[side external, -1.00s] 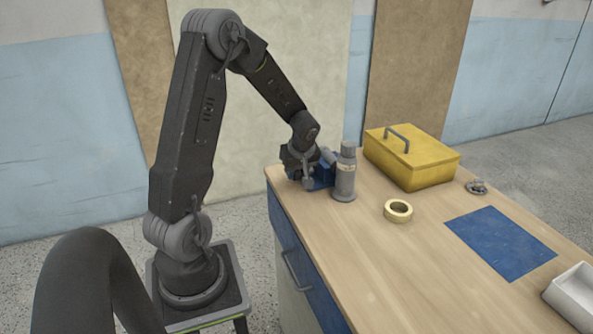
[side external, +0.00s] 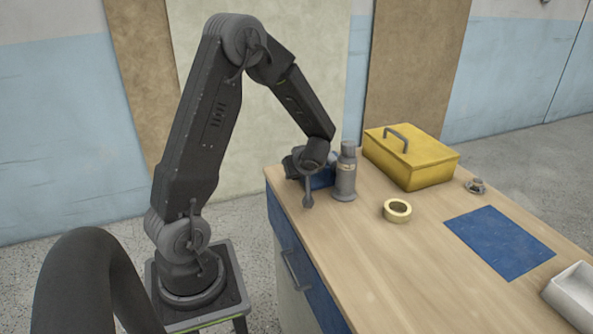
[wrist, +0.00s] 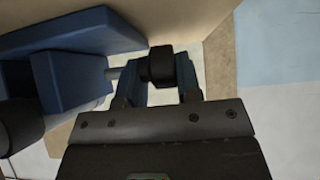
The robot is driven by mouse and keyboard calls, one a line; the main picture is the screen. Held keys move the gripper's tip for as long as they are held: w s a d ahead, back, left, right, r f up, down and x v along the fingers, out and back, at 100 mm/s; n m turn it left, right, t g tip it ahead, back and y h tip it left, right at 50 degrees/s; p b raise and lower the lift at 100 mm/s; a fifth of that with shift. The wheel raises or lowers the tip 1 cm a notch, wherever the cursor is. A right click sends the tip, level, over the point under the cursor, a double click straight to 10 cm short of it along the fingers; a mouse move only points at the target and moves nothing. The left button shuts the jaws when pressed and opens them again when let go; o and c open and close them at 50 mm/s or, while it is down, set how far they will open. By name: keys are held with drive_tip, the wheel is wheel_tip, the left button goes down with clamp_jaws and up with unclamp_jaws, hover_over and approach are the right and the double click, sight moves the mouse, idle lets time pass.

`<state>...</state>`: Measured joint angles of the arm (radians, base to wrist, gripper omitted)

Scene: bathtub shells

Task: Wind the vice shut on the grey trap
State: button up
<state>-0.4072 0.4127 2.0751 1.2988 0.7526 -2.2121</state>
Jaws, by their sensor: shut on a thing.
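My gripper (wrist: 158,82) is shut on the vice's dark handle knob (wrist: 162,64), one finger on each side. In the side view my gripper (side external: 305,172) is at the vice's left end.
A yellow toolbox (side external: 410,160) stands behind the trap. A tape roll (side external: 397,211), a small metal fitting (side external: 475,186), a blue mat (side external: 500,243) and a white tray (side external: 573,292) lie to the right. The front middle of the bench (side external: 375,265) is clear.

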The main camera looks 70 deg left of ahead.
drive_tip(key=shift+s+f, duration=0.1)
drive_tip(key=shift+s, duration=0.3)
drive_tip(key=o, duration=0.7)
drive_tip(key=shift+o, duration=0.2)
drive_tip(key=shift+w, duration=0.1)
drive_tip(key=shift+w+d+r, duration=0.1)
drive_tip(key=shift+d+r, duration=0.3)
drive_tip(key=shift+r, duration=0.05)
drive_tip(key=v, duration=1.2)
drive_tip(key=shift+d+r, duration=0.25)
drive_tip(key=shift+d, duration=0.05)
